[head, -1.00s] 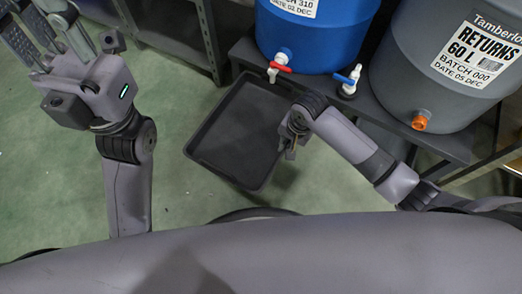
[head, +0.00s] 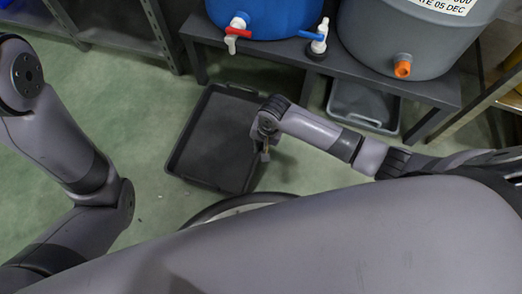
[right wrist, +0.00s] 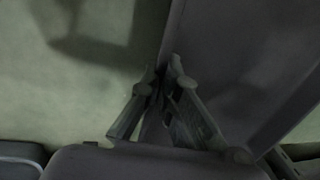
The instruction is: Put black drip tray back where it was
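The black drip tray (head: 208,145) is a shallow, dark rectangle in the middle of the head view, in front of the dark bench. It shows no contents. I cannot tell whether it rests on the floor or is slightly raised. My right gripper (head: 264,154) is at the tray's right edge. In the right wrist view, the fingertips (right wrist: 165,72) are close together on either side of the tray's rim (right wrist: 168,40), pinching it. My left gripper is outside the head view; only part of that arm shows at the left.
The bench (head: 300,53) carries a blue barrel (head: 265,15) with a red-handled tap and a grey barrel (head: 400,35) with an orange outlet. A grey tray (head: 375,102) lies under the bench's right half. The floor under its left half looks clear. Shelving (head: 120,30) stands at the back left.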

